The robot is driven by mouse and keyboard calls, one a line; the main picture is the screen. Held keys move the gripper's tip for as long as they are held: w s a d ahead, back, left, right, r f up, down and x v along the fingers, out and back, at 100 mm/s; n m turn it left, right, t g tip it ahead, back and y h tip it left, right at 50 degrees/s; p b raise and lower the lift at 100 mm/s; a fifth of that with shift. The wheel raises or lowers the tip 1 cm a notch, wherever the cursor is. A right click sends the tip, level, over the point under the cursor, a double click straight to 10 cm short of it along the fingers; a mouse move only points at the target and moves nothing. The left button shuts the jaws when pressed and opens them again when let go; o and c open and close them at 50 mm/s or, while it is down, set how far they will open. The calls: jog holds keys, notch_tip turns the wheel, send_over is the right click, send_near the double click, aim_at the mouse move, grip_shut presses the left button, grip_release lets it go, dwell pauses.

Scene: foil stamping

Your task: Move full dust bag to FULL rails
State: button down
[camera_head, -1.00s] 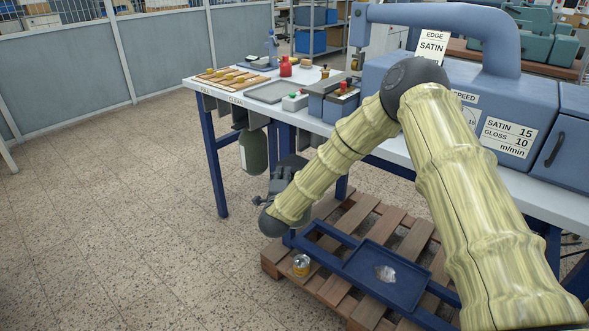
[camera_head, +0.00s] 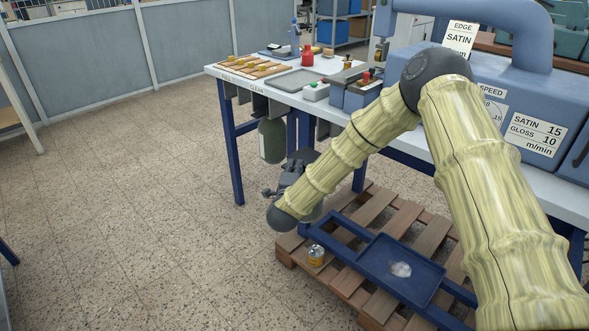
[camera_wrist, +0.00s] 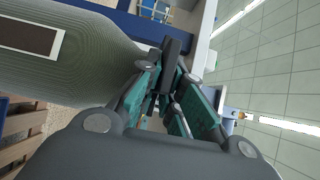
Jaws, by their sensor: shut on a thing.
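In the wrist view a large grey-green ribbed dust bag (camera_wrist: 65,62) with a brown, white-edged label fills the left side, its narrowing end beside my fingers. My gripper (camera_wrist: 165,95) is shut there; the exact contact is hidden. In the head view my gripper (camera_head: 296,172) is low beside the table's end, partly covered by my arm. A dark green bag (camera_head: 271,143) with a pale label hangs under the table edge, just left of my gripper; I cannot tell whether it is the same bag. The FULL lettering (camera_head: 228,77) marks the left table edge, with grey rails (camera_head: 259,105) below.
CLEAN lettering (camera_head: 257,88) is right of FULL. The blue table leg (camera_head: 232,160) stands left of the bag. The floor at left is open.

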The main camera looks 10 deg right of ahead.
jog(key=shift+a, duration=0.1)
jog(key=s+a, duration=0.9)
jog(key=a, duration=0.3)
jog(key=shift+s+a, duration=0.15)
jog(key=shift+s, duration=0.25)
dwell(2.7)
dwell(0.3)
